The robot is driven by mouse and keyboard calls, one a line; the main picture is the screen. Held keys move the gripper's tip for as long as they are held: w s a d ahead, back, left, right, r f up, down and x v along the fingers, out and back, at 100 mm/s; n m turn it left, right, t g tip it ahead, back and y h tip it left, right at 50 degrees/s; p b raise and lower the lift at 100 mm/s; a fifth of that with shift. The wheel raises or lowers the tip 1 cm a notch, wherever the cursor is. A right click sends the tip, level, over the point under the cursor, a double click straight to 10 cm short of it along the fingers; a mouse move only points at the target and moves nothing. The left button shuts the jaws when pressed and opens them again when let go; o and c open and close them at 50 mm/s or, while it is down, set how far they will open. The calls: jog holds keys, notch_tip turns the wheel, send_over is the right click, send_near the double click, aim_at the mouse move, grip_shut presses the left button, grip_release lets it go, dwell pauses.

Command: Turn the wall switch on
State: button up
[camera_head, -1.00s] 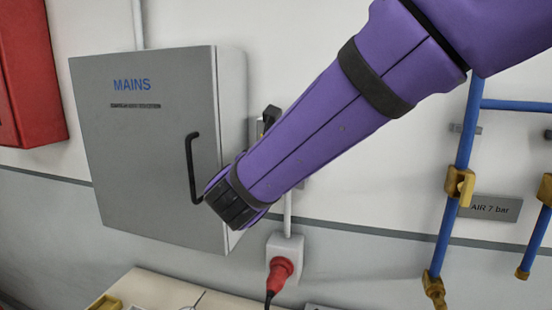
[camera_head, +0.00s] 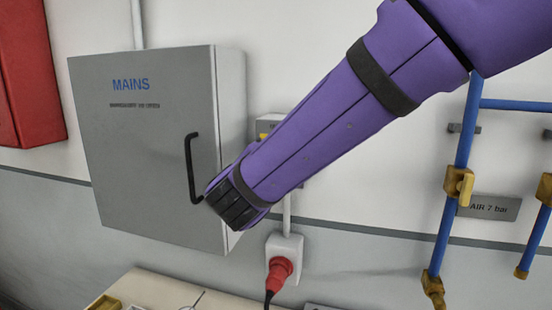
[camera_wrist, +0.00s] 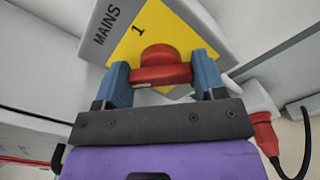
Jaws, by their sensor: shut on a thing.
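The wall switch (camera_wrist: 157,57) is a red rotary knob with a bar-shaped handle on a yellow plate marked "1". Its grey housing reads "MAINS" and looks tilted in the wrist view. My gripper (camera_wrist: 162,73) has its two blue fingers on either end of the red bar, shut on it. The bar lies about level between the fingers in the wrist view. In the head view only a corner of the switch housing (camera_head: 267,124) and some yellow show. My purple arm hides the knob and the fingers there.
A grey cabinet (camera_head: 145,165) marked "MAINS" with a black handle (camera_head: 191,168) stands left of my wrist. Below is a socket with a red plug (camera_head: 279,272). Blue air pipes (camera_head: 457,180) with yellow valves run at the right. A red box (camera_head: 28,75) hangs far left.

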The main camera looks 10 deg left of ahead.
jog(key=shift+d+f+m, duration=0.1)
jog(key=shift+m, duration=2.35)
jog(key=shift+f+m, duration=0.1)
jog(key=shift+m, duration=2.35)
jog(key=o, duration=0.9)
jog(key=s, duration=0.3)
jog(key=s+a, duration=0.1)
jog(key=s, duration=0.6)
jog(key=shift+s+a, duration=0.25)
jog(key=shift+s, duration=0.15)
